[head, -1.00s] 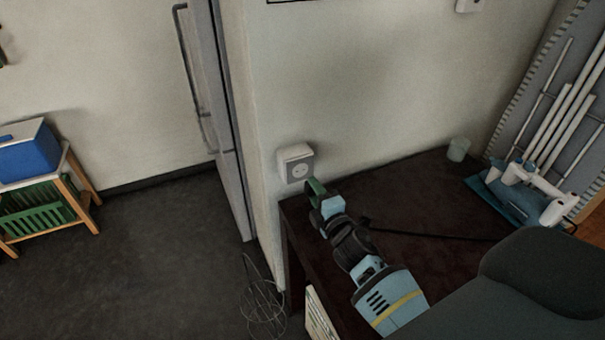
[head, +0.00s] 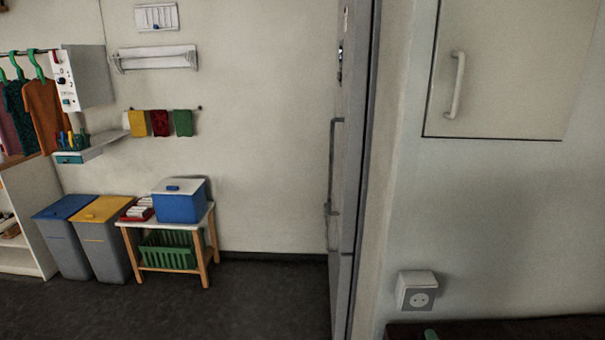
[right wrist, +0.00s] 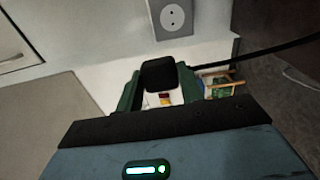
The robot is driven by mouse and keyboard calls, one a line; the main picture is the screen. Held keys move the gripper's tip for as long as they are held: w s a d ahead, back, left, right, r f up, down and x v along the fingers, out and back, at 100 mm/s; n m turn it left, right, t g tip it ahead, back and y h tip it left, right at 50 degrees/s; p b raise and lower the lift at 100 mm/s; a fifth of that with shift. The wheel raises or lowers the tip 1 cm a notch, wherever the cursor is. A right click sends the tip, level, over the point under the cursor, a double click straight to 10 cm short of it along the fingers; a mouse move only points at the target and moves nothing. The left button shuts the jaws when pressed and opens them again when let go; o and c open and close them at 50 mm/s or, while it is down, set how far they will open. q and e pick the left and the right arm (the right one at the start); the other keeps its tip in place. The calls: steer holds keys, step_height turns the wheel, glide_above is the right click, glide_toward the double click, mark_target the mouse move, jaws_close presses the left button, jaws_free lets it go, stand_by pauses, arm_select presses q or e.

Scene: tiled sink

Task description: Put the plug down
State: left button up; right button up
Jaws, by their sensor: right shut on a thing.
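My right gripper (right wrist: 158,88) has green fingers and is shut on a black plug (right wrist: 158,74) in the right wrist view. The wall socket (right wrist: 172,17) is at the top of that view, apart from the plug. In the head view the socket (head: 417,292) is at the lower right, its face empty. Only a green tip of my right gripper (head: 430,334) shows there, at the bottom edge over the table. My left gripper is not in view.
A dark tabletop (head: 515,327) lies below the socket at the bottom right. A door with a long handle (head: 334,165) stands left of the socket. A small wooden stand (head: 207,245) with a blue box (head: 180,203) and two bins (head: 108,240) stand far left. The floor between is clear.

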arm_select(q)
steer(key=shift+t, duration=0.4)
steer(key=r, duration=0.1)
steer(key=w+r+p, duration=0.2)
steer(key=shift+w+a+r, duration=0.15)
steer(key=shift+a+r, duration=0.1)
arm_select(e)
steer(key=s+a+r, duration=0.2)
steer(key=s+r, duration=0.3)
steer(key=s, duration=0.2)
steer(key=s+a+r, duration=0.3)
steer(key=s+r, duration=0.2)
steer(key=s, duration=0.1)
steer(key=shift+s+y, duration=0.3)
steer(key=shift+s, duration=0.1)
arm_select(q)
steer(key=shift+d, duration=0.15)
